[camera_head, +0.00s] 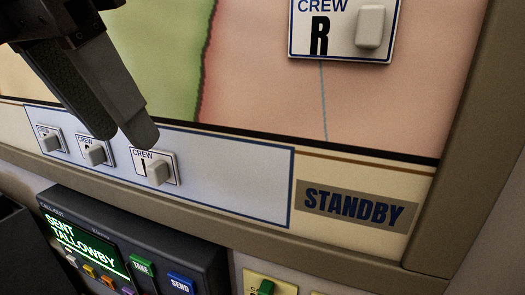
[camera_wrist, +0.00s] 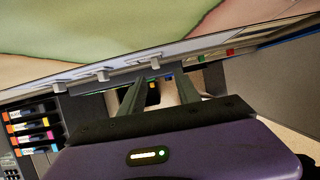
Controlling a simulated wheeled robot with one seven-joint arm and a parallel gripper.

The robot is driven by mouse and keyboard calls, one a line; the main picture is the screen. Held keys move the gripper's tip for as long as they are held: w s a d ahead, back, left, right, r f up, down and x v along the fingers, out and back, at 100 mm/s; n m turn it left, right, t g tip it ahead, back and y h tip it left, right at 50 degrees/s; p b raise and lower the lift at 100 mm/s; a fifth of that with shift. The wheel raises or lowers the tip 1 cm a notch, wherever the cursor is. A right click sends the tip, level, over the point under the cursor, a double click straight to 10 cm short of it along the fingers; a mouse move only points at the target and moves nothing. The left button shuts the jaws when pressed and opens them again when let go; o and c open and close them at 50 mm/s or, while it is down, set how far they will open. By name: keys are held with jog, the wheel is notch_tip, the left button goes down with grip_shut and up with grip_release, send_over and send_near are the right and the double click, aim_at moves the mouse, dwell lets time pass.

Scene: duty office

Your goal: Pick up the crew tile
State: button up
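A white crew tile marked I (camera_head: 157,172) is on the pale standby strip of the board, just below my gripper's fingertips in the head view. Two more crew tiles (camera_head: 95,152) and (camera_head: 49,141) sit left of it, their letters too small to read. A crew tile marked R (camera_head: 342,28) is higher up on the pink map area. Each tile has a square knob. My gripper (camera_head: 124,134) is open and empty. In the wrist view its fingers (camera_wrist: 160,80) stand apart, with a tile knob (camera_wrist: 143,64) near the left fingertip.
A STANDBY label (camera_head: 354,206) is at the strip's right. Below the board is a dark console (camera_head: 140,240) with a green screen reading "SENT TALLOWBY" and coloured buttons. The board's beige frame (camera_head: 410,270) runs along the lower and right edges.

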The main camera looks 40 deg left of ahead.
aim_at(152, 179)
jog(key=shift+s+a+p+x, duration=0.2)
jog(key=shift+p+x, duration=0.2)
jog(key=shift+x, duration=1.5)
jog(key=shift+s+a+p+x, duration=0.15)
jog(key=shift+p+x, duration=0.2)
jog(key=shift+x, duration=1.55)
jog(key=shift+w, duration=0.1)
grip_shut()
